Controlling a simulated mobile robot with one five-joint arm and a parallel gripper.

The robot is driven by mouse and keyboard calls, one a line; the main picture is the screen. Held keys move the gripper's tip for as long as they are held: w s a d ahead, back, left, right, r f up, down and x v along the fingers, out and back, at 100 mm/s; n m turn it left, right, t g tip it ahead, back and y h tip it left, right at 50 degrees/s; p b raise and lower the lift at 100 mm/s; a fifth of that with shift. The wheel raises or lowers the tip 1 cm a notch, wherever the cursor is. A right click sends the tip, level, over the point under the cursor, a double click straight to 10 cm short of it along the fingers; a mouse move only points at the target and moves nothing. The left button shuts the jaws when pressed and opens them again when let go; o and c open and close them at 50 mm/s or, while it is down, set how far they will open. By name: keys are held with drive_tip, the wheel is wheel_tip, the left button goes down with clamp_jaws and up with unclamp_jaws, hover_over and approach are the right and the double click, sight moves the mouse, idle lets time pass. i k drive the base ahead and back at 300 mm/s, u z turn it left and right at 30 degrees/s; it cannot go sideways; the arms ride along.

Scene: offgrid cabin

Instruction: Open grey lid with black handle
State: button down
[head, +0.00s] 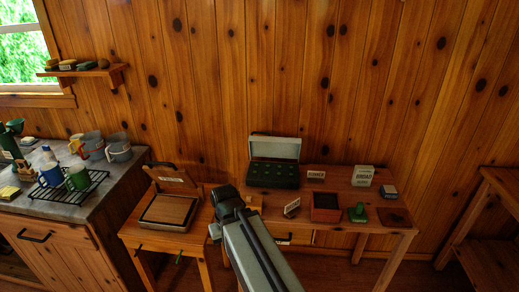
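On the small wooden table at left stands a low, shallow box (168,212) with a pale grey rim and a brown top.
The longer table (344,188) holds a dark-filled wooden box (325,207), a green stamp-like item (357,213), and labelled blocks. At left, a counter bears mugs and a black rack (67,190). A wooden bench (495,230) stands at right.

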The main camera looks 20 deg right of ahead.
sight(261, 146)
drive_tip(key=k, duration=0.1)
drive_tip(key=u, duration=0.3)
drive_tip(key=i, duration=1.15)
drive_tip(key=u, duration=0.85)
drive_tip(key=k, duration=0.75)
drive_tip(key=u, duration=0.2)
drive_tip(key=i, duration=0.9)
drive_tip(key=z, duration=0.1)
